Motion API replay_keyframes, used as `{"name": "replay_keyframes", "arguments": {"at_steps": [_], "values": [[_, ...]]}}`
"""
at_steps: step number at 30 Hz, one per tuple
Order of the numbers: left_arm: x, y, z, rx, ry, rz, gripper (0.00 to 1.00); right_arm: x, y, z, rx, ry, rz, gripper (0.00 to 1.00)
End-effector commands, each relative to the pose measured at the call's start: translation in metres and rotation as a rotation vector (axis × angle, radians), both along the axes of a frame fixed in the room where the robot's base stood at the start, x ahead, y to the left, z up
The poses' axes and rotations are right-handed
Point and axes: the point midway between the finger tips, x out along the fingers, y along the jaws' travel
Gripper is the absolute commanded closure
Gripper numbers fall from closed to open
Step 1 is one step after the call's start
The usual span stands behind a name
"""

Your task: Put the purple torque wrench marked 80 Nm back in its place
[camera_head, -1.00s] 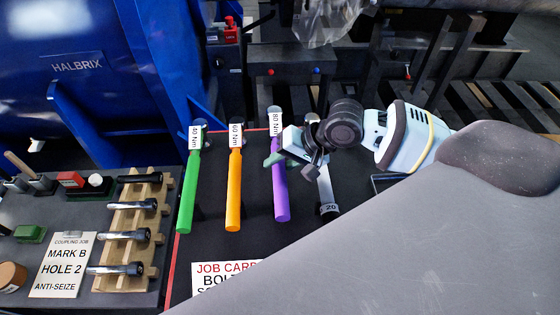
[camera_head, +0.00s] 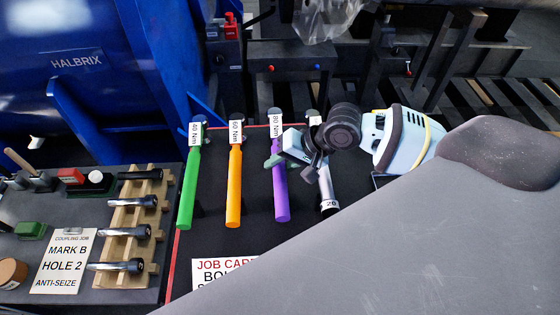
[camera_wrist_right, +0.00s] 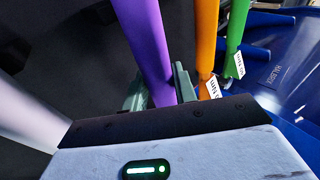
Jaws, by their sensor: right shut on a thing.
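The purple torque wrench (camera_head: 280,195) marked 80 Nm is in line with the orange wrench (camera_head: 234,190) and the green wrench (camera_head: 189,190) over the dark board. My right gripper (camera_head: 275,161) is shut on its upper shaft, just below the label. In the right wrist view the purple shaft (camera_wrist_right: 152,50) runs between the two fingers (camera_wrist_right: 155,90). Whether the wrench rests on its holder cannot be told. My left gripper is not in view.
A silver tool marked 20 (camera_head: 328,192) stands close right of the purple wrench. The orange wrench is close on the left. A job card (camera_head: 222,270) lies in front. A wooden rack (camera_head: 140,225) with several dark-handled tools is at the left.

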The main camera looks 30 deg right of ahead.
Motion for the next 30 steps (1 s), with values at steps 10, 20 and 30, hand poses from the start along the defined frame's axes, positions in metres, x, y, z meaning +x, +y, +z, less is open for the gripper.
{"name": "replay_keyframes", "arguments": {"at_steps": [10,20,30], "values": [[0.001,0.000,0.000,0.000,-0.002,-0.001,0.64,0.002,0.000,-0.004,0.002,-0.006,0.000,1.00],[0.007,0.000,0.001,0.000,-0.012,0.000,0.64,0.002,0.000,-0.009,0.001,-0.008,0.000,0.66],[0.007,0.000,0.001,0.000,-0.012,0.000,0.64,0.001,0.000,-0.011,0.000,-0.002,0.000,0.47]]}}
